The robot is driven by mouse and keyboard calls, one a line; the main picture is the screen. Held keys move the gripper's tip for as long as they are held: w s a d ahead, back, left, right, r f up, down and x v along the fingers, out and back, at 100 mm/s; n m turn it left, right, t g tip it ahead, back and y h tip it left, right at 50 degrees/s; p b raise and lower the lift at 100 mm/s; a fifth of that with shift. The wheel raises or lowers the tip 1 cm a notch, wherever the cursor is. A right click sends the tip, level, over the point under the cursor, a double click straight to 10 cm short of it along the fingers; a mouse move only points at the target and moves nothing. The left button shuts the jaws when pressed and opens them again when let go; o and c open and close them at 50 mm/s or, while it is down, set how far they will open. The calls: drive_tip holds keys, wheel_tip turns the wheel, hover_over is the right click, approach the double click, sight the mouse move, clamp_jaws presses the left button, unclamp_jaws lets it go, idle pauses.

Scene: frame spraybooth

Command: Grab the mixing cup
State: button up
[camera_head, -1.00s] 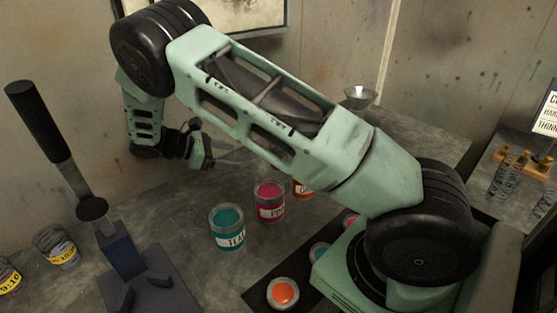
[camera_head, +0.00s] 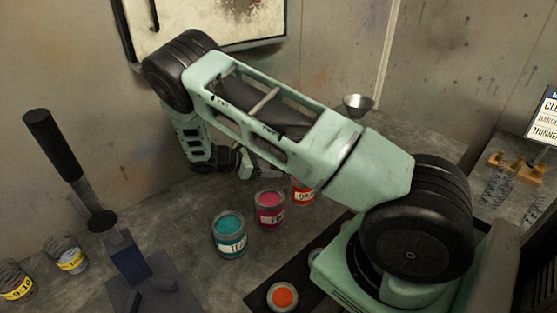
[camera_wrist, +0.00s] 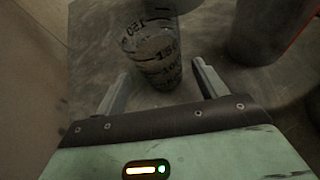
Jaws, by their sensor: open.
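A clear mixing cup (camera_wrist: 158,55) with black measuring marks and numbers shows in the wrist view, upright on the grey bench. My gripper (camera_wrist: 163,76) is open, with one finger on each side of the cup's lower part in the picture. I cannot tell whether the cup is fully between the fingers or just beyond them. No contact is visible. In the head view my gripper (camera_head: 256,169) is low over the bench behind the paint cans, partly hidden by my arm. I cannot make out the cup in that view.
A dark can (camera_wrist: 268,30) stands right of the cup. Teal (camera_head: 229,236), pink (camera_head: 270,208) and orange (camera_head: 302,192) paint cans stand nearer. A metal funnel (camera_head: 357,104) is behind.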

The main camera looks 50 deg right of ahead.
drive_tip(key=p+x, duration=0.1)
drive_tip(key=x, duration=0.1)
drive_tip(key=p+x, duration=0.1)
drive_tip(key=shift+s+d+r, duration=0.1)
drive_tip(key=shift+s+d, duration=0.25)
drive_tip(key=shift+s+d+f, duration=0.2)
drive_tip(key=shift+d+f, duration=0.15)
drive_tip(key=shift+d, duration=0.15)
drive_tip(key=c, duration=1.1)
drive_tip(key=shift+r, duration=0.1)
